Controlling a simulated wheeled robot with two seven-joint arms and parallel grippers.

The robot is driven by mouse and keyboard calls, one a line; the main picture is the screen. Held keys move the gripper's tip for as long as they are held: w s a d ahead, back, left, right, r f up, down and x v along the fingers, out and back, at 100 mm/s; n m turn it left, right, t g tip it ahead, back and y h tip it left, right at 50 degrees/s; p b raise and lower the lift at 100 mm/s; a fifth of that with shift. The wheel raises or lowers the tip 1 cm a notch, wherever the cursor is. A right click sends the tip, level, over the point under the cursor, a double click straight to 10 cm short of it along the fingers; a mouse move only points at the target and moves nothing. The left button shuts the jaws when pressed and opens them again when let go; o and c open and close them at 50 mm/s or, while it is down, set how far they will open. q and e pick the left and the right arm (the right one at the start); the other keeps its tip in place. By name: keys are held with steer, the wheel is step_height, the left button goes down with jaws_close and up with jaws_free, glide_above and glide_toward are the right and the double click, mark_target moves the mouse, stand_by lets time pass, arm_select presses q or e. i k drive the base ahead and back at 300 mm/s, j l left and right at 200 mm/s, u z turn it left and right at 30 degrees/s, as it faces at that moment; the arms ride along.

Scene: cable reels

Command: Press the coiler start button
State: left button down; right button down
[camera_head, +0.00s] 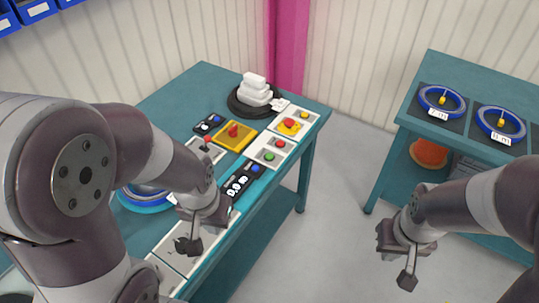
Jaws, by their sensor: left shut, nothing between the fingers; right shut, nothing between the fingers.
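The left table carries a row of control boxes. A green button (269,157) and a red button (280,144) sit on one white box; which button is the coiler start cannot be told for certain. My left gripper (189,246) is shut and empty, over the white panel at the table's front edge, nearer than the counter and apart from the green button. My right gripper (407,281) is shut and empty, over the floor between the tables.
A yellow box with a red button (233,130), another with a red mushroom button (289,122), and a black reel with stacked white pieces (255,90) stand farther back. Blue cable coils (442,99) lie on the right table. My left arm partly hides a blue coil.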

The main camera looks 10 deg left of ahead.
mark_target(268, 156)
steer(key=i+l+u, duration=0.15)
steer(key=i+l, duration=0.15)
steer(key=i+l+u, duration=0.15)
steer(key=l, duration=0.25)
steer(key=i+l+u, duration=0.15)
steer(key=i+l, duration=0.2)
steer(key=i+l+u, duration=0.15)
steer(key=l, duration=0.35)
steer(key=i, duration=0.1)
